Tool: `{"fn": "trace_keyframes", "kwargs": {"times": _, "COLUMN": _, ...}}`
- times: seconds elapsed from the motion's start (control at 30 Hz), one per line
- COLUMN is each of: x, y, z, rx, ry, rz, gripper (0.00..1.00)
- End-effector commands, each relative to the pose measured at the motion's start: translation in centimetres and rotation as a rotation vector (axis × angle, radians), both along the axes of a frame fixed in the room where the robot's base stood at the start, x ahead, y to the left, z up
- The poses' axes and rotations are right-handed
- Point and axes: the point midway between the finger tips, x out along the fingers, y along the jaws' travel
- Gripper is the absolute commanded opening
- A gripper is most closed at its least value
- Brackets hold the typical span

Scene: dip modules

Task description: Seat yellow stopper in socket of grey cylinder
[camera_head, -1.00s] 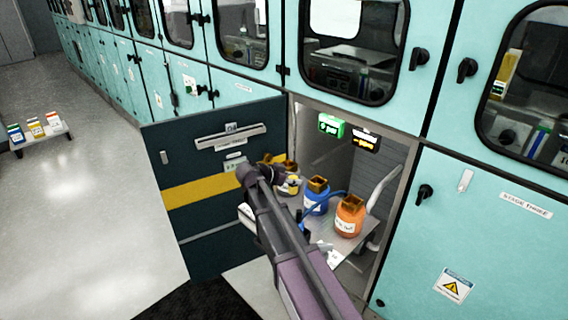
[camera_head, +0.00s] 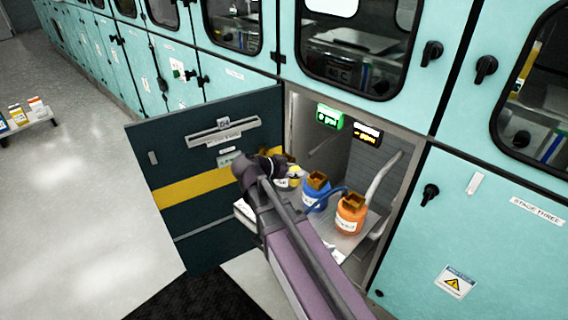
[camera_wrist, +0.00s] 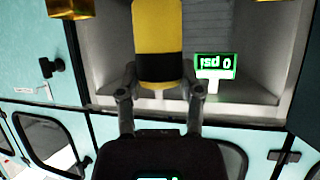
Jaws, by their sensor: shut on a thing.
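The yellow stopper (camera_wrist: 157,30), with a black band, is between the fingers of my gripper (camera_wrist: 157,82) in the wrist view, which is upside down. My gripper is shut on it. In the head view, my gripper (camera_head: 278,170) is at the mouth of the open bay, with a small yellow part (camera_head: 294,171) at its tip. A brown square-topped piece (camera_head: 290,156) shows partly behind it. I cannot make out the grey cylinder; it may be hidden behind my arm and gripper.
A blue bottle (camera_head: 316,197) and an orange bottle (camera_head: 349,221), both with brown square tops, stand on a shelf right of my gripper. The bay's dark door (camera_head: 190,220) is open on the left. A lit green sign (camera_head: 328,117) hangs inside.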

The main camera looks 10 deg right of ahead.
Motion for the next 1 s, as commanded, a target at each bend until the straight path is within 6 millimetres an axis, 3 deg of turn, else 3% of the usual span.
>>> {"fn": "trace_keyframes", "kwargs": {"times": 0.27, "x": 2.2, "y": 0.2, "z": -0.2, "rx": 0.0, "ry": 0.0, "rz": 0.001, "gripper": 0.01}}
{"fn": "trace_keyframes", "kwargs": {"times": 0.8, "x": 12.1, "y": 0.0, "z": -1.2, "rx": 0.0, "ry": 0.0, "rz": 0.002, "gripper": 0.01}}
{"fn": "trace_keyframes", "kwargs": {"times": 1.0, "x": 14.4, "y": 0.0, "z": -1.4, "rx": 0.0, "ry": 0.0, "rz": 0.004, "gripper": 0.01}}
